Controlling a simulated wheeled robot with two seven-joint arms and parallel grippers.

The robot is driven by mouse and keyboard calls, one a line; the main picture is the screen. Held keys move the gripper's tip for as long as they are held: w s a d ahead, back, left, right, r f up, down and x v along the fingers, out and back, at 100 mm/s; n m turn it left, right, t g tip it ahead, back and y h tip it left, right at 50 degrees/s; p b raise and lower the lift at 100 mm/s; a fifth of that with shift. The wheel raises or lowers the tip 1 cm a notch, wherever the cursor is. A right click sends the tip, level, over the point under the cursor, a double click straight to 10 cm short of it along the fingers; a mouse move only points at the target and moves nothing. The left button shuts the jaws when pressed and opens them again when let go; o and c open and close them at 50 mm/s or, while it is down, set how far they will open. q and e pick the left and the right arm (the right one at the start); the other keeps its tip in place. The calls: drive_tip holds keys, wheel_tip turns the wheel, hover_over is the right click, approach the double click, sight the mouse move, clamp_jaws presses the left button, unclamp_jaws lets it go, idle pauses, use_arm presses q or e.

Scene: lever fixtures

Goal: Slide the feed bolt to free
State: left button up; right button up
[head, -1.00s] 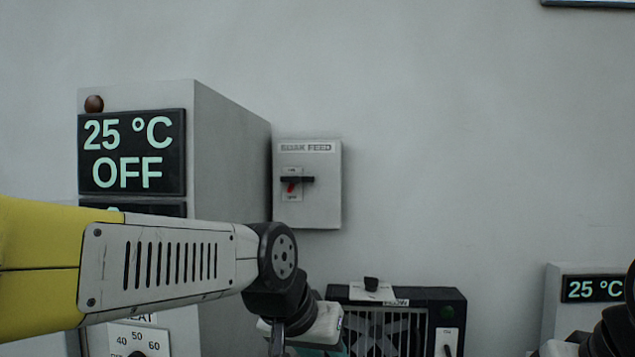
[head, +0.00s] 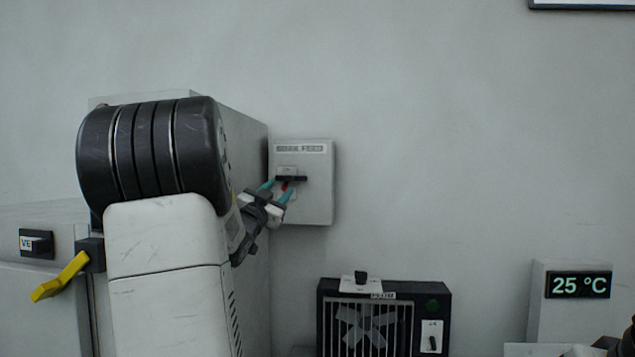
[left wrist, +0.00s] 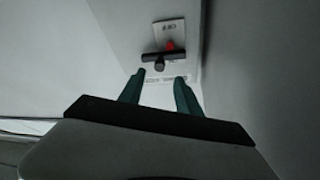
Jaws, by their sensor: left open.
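The feed box (head: 318,205) is a pale grey panel on the wall, its label ending in FEED.
A large grey cabinet (head: 245,135) stands left of the box, mostly hidden behind my left arm. A yellow lever (head: 60,277) sticks out at the lower left. A black fan unit (head: 383,297) is below right. A 25 °C display (head: 578,285) is far right. Wall right of the box is bare.

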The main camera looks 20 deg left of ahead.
sight(290, 179)
use_arm(q)
drive_tip(key=x, duration=0.7)
drive_tip(key=shift+w+d, duration=0.1)
drive_tip(key=shift+w, duration=0.1)
drive_tip(key=shift+c, duration=0.2)
clamp_jaws()
idle(0.8)
